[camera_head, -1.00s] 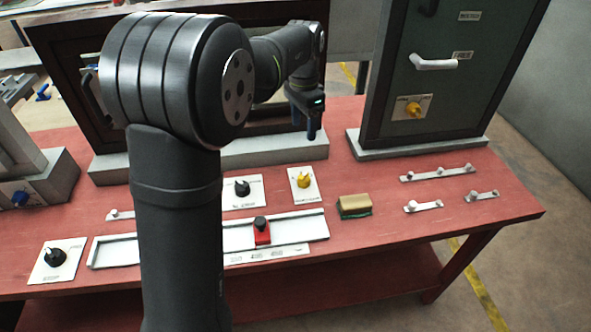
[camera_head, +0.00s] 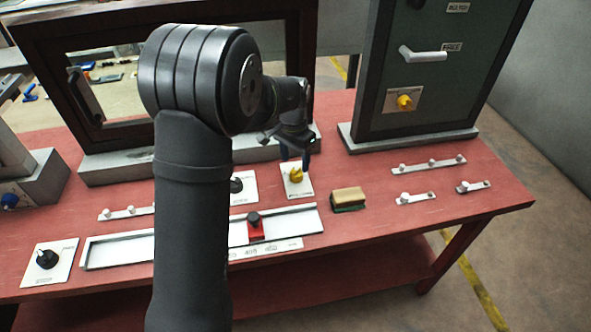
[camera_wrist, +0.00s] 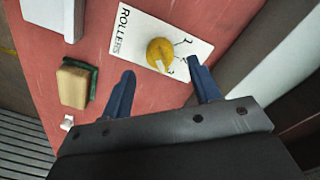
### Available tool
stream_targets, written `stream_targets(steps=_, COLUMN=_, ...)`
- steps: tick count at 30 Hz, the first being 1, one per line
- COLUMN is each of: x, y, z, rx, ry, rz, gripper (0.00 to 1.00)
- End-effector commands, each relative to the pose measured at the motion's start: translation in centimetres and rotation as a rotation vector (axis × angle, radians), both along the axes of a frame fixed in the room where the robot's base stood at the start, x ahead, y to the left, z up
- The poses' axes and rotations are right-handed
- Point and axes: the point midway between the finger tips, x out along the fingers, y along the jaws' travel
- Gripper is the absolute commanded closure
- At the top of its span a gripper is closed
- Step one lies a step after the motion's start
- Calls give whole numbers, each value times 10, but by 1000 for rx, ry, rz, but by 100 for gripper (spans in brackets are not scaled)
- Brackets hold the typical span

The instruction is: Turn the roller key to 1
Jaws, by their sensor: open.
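The roller key is a yellow knob (camera_head: 296,174) on a white plate (camera_head: 287,190) on the red table. In the wrist view the knob (camera_wrist: 158,50) sits on the plate (camera_wrist: 128,38) marked "ROLLERS", with small dark marks on its right side. A pale mark shows at the knob's lower edge; I cannot tell which number it points to. My gripper (camera_head: 295,165) is over the knob in the head view. In the wrist view its two blue fingers are apart and empty (camera_wrist: 162,66), with the knob framed between and beyond their tips. I see no clear contact.
A sponge (camera_head: 348,196) with a tan top and green base lies right of the plate. A black knob (camera_head: 237,186) is to its left. A white rail with a red slider (camera_head: 256,231) lies in front. A green cabinet (camera_head: 425,75) stands behind right, and a dark-framed window behind.

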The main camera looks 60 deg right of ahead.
Motion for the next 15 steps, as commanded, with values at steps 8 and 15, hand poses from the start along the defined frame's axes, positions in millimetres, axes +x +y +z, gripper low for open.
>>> stream_targets(steps=8, x=-2, y=0, z=-40, rx=1, ry=0, rz=-1, gripper=43)
stream_targets(steps=15, x=-2, y=0, z=-47, rx=-1, ry=-1, rz=-1, gripper=43)
